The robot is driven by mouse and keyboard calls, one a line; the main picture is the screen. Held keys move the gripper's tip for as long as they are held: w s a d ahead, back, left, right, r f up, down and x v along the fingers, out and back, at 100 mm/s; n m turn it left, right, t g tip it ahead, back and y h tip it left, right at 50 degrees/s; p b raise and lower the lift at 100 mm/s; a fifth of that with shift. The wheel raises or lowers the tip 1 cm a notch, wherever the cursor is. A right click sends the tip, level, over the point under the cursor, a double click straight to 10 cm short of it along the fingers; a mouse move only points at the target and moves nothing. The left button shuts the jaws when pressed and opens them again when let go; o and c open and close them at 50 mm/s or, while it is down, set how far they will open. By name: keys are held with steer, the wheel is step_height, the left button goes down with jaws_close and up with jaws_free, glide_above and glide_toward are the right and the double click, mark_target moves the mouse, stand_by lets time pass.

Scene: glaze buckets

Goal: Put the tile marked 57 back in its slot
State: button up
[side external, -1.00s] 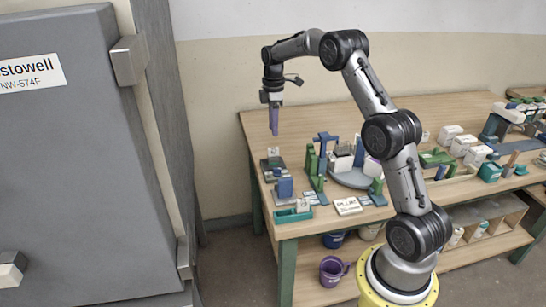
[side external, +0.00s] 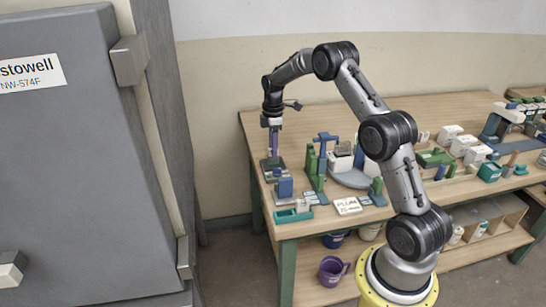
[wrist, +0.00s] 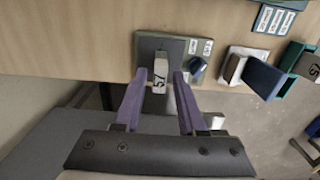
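In the wrist view, my gripper (wrist: 161,75) is open, with one purple finger on each side of the tile. In the side view, my gripper (side external: 273,152) points straight down over the block (side external: 266,164) at the table's left end, and the tile cannot be made out there. I cannot tell which place is the tile's slot.
A blue piece (side external: 284,187) stands close in front of the block. A teal tray (side external: 293,215), a green and blue stand (side external: 317,165) and a grey round plate (side external: 352,179) are nearby.

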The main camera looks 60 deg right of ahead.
jaws_close()
steer(key=shift+r, duration=0.15)
steer(key=shift+r, duration=3.65)
